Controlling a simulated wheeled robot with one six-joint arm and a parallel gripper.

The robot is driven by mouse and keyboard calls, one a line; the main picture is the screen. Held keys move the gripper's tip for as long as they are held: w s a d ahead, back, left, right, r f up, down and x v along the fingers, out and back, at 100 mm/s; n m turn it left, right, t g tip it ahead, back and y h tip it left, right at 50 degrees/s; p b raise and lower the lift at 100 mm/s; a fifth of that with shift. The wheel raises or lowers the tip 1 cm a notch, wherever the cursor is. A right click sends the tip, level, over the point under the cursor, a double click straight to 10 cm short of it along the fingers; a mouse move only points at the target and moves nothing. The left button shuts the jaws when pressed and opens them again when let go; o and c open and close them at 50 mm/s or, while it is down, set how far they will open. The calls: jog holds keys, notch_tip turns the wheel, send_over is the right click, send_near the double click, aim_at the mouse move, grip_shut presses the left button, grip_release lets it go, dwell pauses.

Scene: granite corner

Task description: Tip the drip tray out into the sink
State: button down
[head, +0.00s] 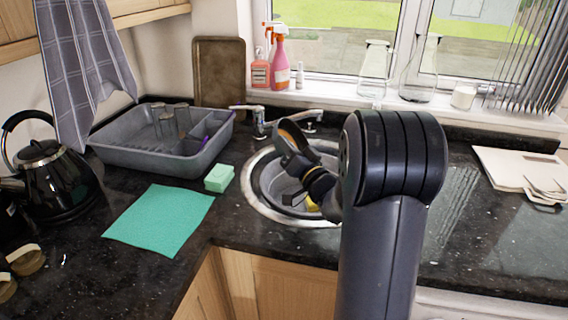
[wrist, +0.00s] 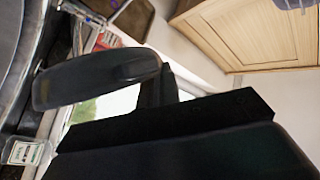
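The drip tray (head: 293,135) is a small dark, oblong tray with an orange-brown inner face. It is steeply tilted above the round steel-rimmed sink (head: 257,199), clear of the bowl. My gripper (head: 305,163) appears shut on the tray's lower end; the fingers are partly hidden by the tray and my arm. In the wrist view the tray (wrist: 95,80) is a dark rounded slab reaching left from the fingers (wrist: 156,88). I cannot tell whether any liquid is in it. My arm hides the sink's right side.
A yellow item (head: 312,205) lies in the sink. The tap (head: 262,120) stands just behind it. Left are a green sponge (head: 219,178), teal cloth (head: 160,220), grey dish rack (head: 150,155) and black kettle (head: 55,180). Glass flasks (head: 373,75) stand on the sill.

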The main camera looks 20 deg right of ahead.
jog(key=shift+s+d+r+m+t+b, duration=0.2)
jog(key=shift+d+r+m+t+b, duration=0.1)
jog(key=shift+m+b, duration=0.3)
dwell(1.1)
